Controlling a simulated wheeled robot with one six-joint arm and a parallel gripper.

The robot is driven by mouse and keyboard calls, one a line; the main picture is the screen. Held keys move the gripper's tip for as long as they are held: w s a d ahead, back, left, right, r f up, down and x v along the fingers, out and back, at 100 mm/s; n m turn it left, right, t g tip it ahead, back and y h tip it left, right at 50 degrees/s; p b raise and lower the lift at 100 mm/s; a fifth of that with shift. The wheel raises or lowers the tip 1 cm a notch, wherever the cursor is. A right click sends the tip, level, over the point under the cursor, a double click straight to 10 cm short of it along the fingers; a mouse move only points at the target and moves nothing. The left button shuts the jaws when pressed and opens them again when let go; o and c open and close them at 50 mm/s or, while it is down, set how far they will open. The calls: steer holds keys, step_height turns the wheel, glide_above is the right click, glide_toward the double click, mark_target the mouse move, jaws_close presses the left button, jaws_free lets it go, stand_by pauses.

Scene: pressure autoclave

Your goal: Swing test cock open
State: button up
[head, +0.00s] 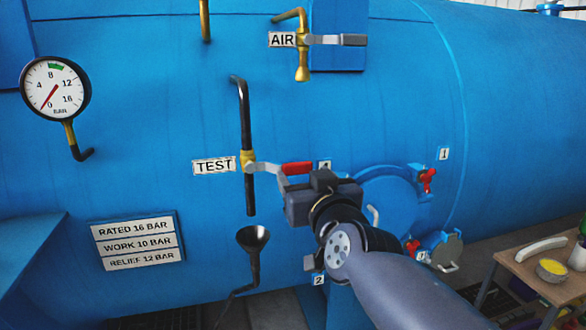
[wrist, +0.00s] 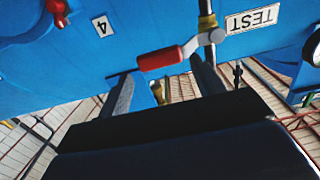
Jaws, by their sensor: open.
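The test cock (head: 248,161) sits on a vertical black pipe beside the TEST label (head: 214,165). Its lever points right, roughly level and across the pipe, with a red grip (head: 297,168) at the end. In the wrist view, the red grip (wrist: 160,58) and grey lever lie just beyond my open, empty gripper (wrist: 162,72). One fingertip is near each end of the red grip; contact cannot be told. In the head view, my gripper (head: 290,184) is just below and right of the grip, its fingers mostly hidden.
The AIR valve (head: 303,42) with a grey lever is above. A black funnel (head: 253,238) stands below the test pipe. The pressure gauge (head: 55,88) at left has its needle near 0. A round blue hatch (head: 385,190) with red handles is right of my wrist. A wooden table (head: 520,262) stands lower right.

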mark_target(299, 168)
steer(key=b+x, duration=0.1)
steer(key=x, duration=0.6)
steer(key=shift+w+f, duration=0.1)
steer(key=shift+w, duration=0.05)
steer(key=c, duration=1.1)
